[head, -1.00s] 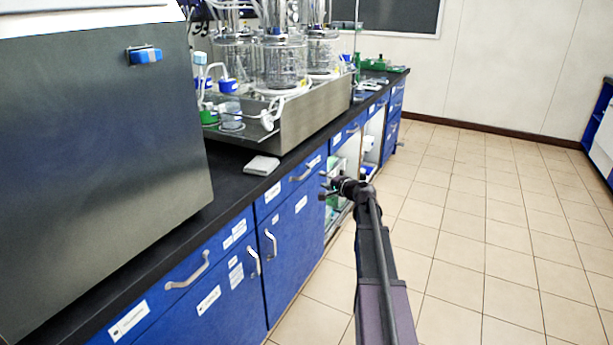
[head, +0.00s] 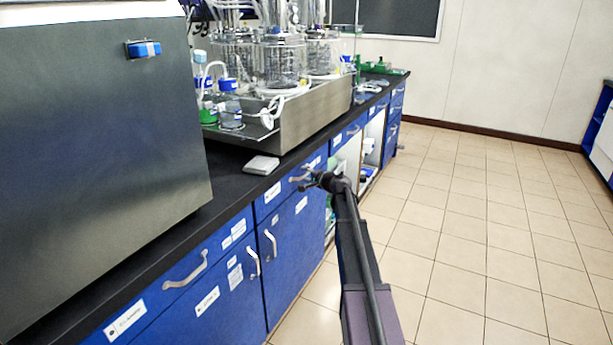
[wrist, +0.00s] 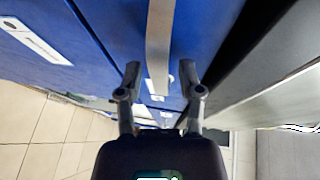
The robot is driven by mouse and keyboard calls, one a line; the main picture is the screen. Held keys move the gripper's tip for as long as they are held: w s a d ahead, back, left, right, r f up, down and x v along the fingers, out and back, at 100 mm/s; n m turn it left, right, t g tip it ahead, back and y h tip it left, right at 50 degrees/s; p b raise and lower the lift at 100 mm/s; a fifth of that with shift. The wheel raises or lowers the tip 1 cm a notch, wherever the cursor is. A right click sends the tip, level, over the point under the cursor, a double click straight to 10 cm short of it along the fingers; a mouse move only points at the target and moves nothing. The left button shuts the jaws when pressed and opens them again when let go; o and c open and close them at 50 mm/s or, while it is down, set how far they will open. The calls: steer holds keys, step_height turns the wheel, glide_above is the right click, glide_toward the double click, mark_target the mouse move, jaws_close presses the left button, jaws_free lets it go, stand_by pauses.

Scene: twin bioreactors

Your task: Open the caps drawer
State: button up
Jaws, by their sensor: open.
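A blue drawer front (head: 285,187) sits just under the black bench top, with a white label too small to read. Its pale curved handle (wrist: 158,45) shows in the wrist view, running down between my fingers. My gripper (wrist: 160,82) is open, with one finger on each side of the handle and gaps visible. In the head view my gripper (head: 307,180) is at this drawer's front and partly hides the handle. The drawer looks shut. I cannot tell which drawer holds the caps.
Another blue drawer with a handle (head: 186,271) is at the near left. Cupboard doors (head: 285,250) with upright handles lie below. The bioreactors stand in a steel tray (head: 310,112) on the black bench top (head: 228,184). The tiled floor (head: 480,240) at right is clear.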

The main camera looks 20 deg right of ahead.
jaws_close()
stand_by(0.3)
